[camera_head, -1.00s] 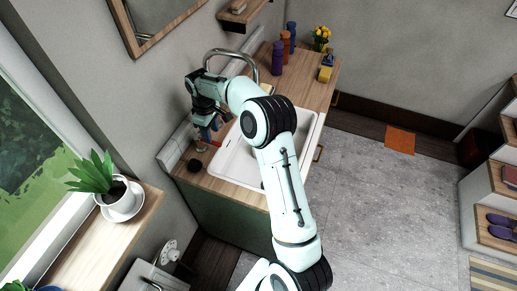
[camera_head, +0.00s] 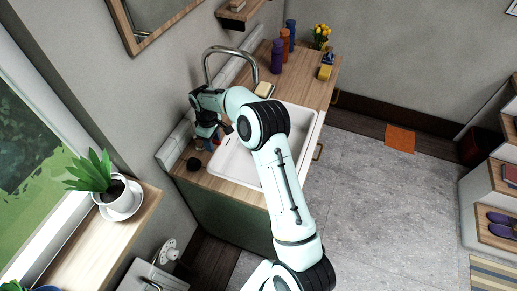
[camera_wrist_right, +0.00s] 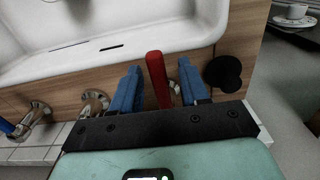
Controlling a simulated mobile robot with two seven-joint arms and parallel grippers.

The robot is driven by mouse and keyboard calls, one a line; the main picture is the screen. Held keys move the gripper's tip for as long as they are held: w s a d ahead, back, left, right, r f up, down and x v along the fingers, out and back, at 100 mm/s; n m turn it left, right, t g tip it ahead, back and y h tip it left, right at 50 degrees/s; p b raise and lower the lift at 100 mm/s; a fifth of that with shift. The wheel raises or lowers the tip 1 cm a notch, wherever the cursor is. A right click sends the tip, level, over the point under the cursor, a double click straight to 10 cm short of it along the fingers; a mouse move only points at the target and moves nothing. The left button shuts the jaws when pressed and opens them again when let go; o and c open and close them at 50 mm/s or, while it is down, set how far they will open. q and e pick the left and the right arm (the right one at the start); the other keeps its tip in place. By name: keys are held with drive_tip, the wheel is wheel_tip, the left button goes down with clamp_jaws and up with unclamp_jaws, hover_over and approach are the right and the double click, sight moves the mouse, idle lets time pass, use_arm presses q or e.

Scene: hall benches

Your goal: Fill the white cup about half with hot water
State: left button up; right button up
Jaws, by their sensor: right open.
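My right gripper (camera_head: 208,143) is low at the near-left corner of the sink. In the right wrist view its blue fingers (camera_wrist_right: 157,92) are open, one on each side of a red tap lever (camera_wrist_right: 157,78); I cannot tell whether they touch it. The curved metal spout (camera_head: 231,51) rises behind the sink. A blue-ended tap (camera_wrist_right: 8,126) shows at the left of the wrist view. A white cup-like vessel (camera_wrist_right: 297,10) stands on a saucer at that view's top right corner. My left gripper is out of view.
The white sink (camera_head: 237,163) is set in a wooden counter (camera_head: 232,189). A round black object (camera_wrist_right: 224,73) is close beside the fingers. Bottles (camera_head: 277,57) and yellow flowers (camera_head: 321,34) stand at the counter's far end. A potted plant (camera_head: 94,171) is on the left sill.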

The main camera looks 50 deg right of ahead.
drive_tip(key=a+m, duration=0.1)
drive_tip(key=m, duration=0.2)
drive_tip(key=shift+s+a+b, duration=0.15)
drive_tip(key=shift+a+b, duration=0.15)
drive_tip(key=shift+a, duration=0.1)
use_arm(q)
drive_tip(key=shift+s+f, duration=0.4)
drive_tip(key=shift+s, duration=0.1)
use_arm(e)
drive_tip(key=shift+a+m, duration=0.1)
drive_tip(key=shift+m, duration=0.2)
drive_tip(key=shift+a+m, duration=0.25)
drive_tip(key=shift+m, duration=0.15)
drive_tip(key=shift+d+r+n+p, duration=0.15)
drive_tip(key=shift+d+n+p, duration=0.2)
drive_tip(key=shift+n, duration=0.25)
drive_tip(key=shift+w+d+n, duration=0.2)
drive_tip(key=shift+d+n, duration=0.2)
drive_tip(key=shift+n, duration=0.2)
drive_tip(key=shift+d+n, duration=0.1)
drive_tip(key=shift+n, duration=0.2)
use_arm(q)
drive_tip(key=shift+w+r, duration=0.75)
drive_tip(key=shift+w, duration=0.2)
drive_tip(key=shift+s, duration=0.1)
use_arm(e)
drive_tip(key=shift+s, duration=0.15)
